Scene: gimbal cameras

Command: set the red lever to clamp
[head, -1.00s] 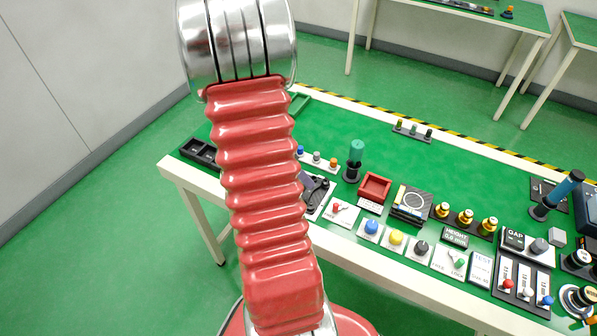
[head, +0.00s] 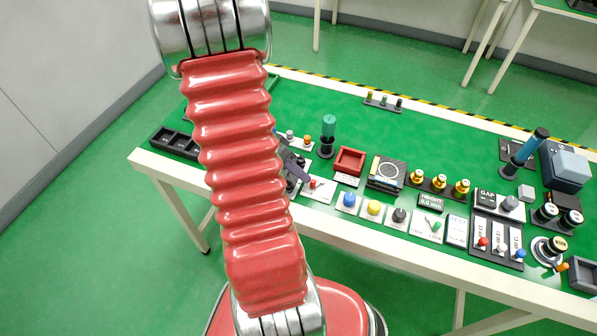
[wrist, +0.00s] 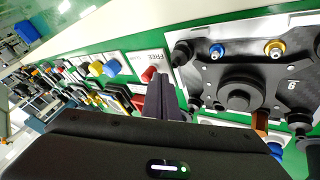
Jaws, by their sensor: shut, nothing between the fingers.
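The red lever (head: 313,184) stands on a small white plate near the table's front edge, just right of my arm. In the wrist view the red lever (wrist: 149,74) shows its knob beside the word FREE; the rest of its plate is partly hidden. My gripper (wrist: 161,84) is shut and empty, with its dark fingers close to the red knob in the picture. I cannot tell whether they touch it. In the head view only a dark part of my gripper shows beside my red arm, left of the lever.
A dark plate with round posts (wrist: 240,88) lies right of the fingers in the wrist view. Blue (head: 349,200), yellow (head: 374,208) and black (head: 399,215) knobs stand right of the lever. A red tray (head: 350,161) lies behind.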

